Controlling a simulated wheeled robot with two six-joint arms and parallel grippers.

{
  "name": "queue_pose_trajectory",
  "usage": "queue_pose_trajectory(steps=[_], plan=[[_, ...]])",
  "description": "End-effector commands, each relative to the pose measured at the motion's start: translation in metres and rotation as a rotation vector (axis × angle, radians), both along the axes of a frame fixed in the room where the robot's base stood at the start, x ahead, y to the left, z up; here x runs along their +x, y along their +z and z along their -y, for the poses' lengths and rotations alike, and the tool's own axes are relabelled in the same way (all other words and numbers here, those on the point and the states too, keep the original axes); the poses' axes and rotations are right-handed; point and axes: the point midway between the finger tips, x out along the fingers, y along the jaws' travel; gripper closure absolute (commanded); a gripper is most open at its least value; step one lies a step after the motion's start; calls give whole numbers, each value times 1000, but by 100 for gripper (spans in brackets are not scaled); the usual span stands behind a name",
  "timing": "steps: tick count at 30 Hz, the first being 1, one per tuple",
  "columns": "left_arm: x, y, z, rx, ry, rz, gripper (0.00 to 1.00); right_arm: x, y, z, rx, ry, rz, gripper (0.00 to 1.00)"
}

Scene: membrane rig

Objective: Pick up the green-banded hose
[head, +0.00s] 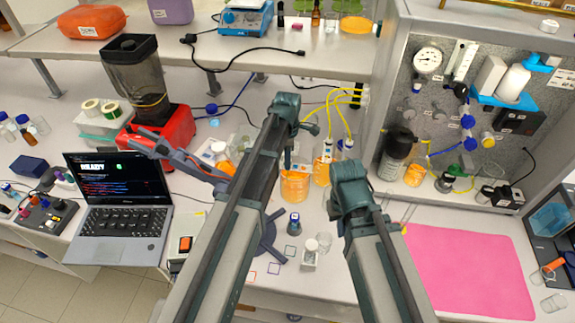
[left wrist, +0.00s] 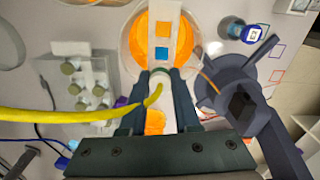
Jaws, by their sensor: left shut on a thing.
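A yellow hose (left wrist: 75,116) comes in from the left in the left wrist view, and its end lies between the fingers of my left gripper (left wrist: 158,92). In the head view yellow hoses (head: 322,103) loop over the bench behind my left arm, which hides the left gripper there. Below the gripper is a beaker of orange liquid (left wrist: 135,42) with a white strip; a beaker of orange liquid also shows in the head view (head: 295,188). My right gripper is hidden behind its arm.
A dark stand (left wrist: 215,92) is close right of the left gripper. A white block with several knobs (left wrist: 82,78) is at its left. A blue-capped bottle (head: 293,224) and a pink mat (head: 470,270) are on the bench.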

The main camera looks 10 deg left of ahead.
Motion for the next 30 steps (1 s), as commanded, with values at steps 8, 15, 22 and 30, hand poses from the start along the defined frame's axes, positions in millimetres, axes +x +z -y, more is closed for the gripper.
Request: queue_pose_trajectory(steps=[8, 15, 22, 30], plan=[[0, 2, 0, 0, 0, 0, 100, 0, 2, 0, 0, 0, 0, 100], [0, 13, 0, 0, 0, 0, 100, 0, 13, 0, 0, -2, 0, 100], [0, 33, 0, 0, 0, 0, 100, 0, 33, 0, 1, -5, 0, 100], [0, 65, 0, 0, 0, 0, 100, 0, 65, 0, 1, -4, -1, 100]])
